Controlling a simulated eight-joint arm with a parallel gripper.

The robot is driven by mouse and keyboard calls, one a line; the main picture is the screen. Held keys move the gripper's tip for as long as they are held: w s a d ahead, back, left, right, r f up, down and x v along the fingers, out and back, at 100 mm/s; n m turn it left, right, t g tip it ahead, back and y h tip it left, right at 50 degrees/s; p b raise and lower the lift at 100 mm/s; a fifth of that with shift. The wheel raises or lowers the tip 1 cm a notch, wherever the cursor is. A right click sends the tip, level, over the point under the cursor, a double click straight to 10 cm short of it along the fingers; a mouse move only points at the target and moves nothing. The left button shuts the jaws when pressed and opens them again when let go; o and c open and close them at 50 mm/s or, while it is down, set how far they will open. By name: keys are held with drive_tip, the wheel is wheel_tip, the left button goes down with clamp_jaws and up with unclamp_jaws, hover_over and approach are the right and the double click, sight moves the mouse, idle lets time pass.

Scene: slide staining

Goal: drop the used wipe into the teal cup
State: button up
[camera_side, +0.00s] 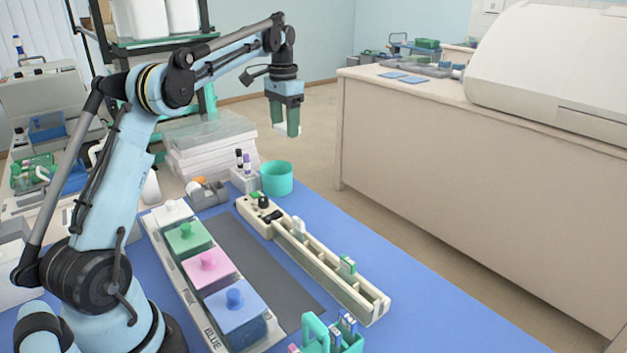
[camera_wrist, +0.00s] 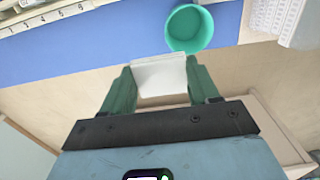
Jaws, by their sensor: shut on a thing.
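My gripper (camera_side: 285,124) is shut on a white wipe (camera_wrist: 160,75), which sits between its green fingers in the wrist view. In the side view a small white edge of the wipe (camera_side: 286,131) shows at the fingertips. The teal cup (camera_side: 277,179) stands upright at the back edge of the blue mat. In the side view my gripper is held well above the level of the cup. In the wrist view the teal cup (camera_wrist: 190,28) lies beyond the fingertips, slightly right, and its visible inside looks empty. The wipe is apart from the cup.
A small rack with capped vials (camera_side: 244,171) stands left of the cup. A long cream slide rail (camera_side: 318,255) and a row of colored lidded pots (camera_side: 208,262) lie nearer. A white stack (camera_side: 208,145) stands behind. The blue mat (camera_side: 400,290) is clear at right.

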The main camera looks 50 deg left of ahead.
drive_tip(key=a+f, duration=0.3)
drive_tip(key=f, duration=0.4)
drive_tip(key=shift+s+a, duration=0.15)
drive_tip(key=shift+a, duration=0.2)
drive_tip(key=o, duration=1.4)
wheel_tip(320, 180, up, 8)
drive_tip(key=shift+f, duration=0.2)
